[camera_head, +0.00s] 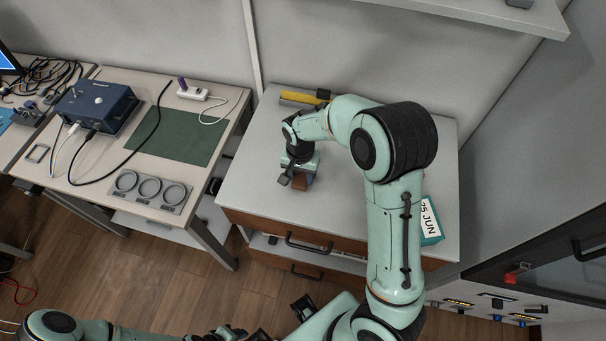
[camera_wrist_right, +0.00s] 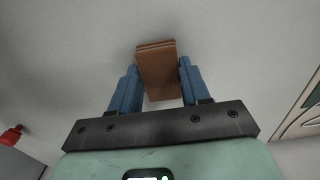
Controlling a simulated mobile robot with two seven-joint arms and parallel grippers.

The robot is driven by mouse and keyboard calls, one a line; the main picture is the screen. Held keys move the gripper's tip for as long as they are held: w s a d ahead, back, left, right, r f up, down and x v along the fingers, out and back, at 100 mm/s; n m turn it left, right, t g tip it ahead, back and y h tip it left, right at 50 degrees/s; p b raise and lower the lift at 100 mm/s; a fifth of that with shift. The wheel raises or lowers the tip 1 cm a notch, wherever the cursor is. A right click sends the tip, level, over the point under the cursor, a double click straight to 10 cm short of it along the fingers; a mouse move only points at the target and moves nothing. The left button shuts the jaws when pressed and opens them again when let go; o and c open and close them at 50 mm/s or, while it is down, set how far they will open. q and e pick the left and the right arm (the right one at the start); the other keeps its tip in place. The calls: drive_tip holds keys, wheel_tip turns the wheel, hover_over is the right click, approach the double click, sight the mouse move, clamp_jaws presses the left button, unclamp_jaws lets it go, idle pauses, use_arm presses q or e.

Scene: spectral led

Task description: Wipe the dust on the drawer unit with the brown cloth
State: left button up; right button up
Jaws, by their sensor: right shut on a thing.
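The drawer unit (camera_head: 252,180) has a pale grey top and brown drawer fronts with dark handles. My right gripper (camera_head: 299,181) points down over the left-middle part of its top. It is shut on the brown cloth (camera_head: 301,184), a small folded piece. In the right wrist view the cloth (camera_wrist_right: 157,70) sits between the two blue fingers (camera_wrist_right: 155,85), with the pale grey surface behind it. I cannot tell whether the cloth touches the top. No dust stands out clearly on the top. Part of my left arm shows at the lower left, without a clear gripper.
A yellow and black tool (camera_head: 302,98) lies at the back of the unit's top. A teal box marked "25 JUN" (camera_head: 430,222) stands at its right, partly behind my arm. A workbench with a blue device (camera_head: 97,107) and green mat (camera_head: 178,137) is on the left.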

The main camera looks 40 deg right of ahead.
drive_tip(key=shift+w+d+f+p, duration=0.1)
drive_tip(key=shift+w+d+p, duration=0.1)
drive_tip(key=shift+w+d, duration=0.5)
drive_tip(key=shift+w+d+f+p, duration=0.15)
drive_tip(key=shift+w+d, duration=0.3)
drive_tip(key=shift+d, duration=0.3)
drive_tip(key=shift+r, duration=0.1)
drive_tip(key=shift+s+a+b, duration=0.4)
drive_tip(key=shift+s+a, duration=0.4)
drive_tip(key=shift+a, duration=0.2)
drive_tip(key=shift+s+a+f, duration=0.3)
drive_tip(key=shift+s+a, duration=0.2)
drive_tip(key=shift+r, duration=0.2)
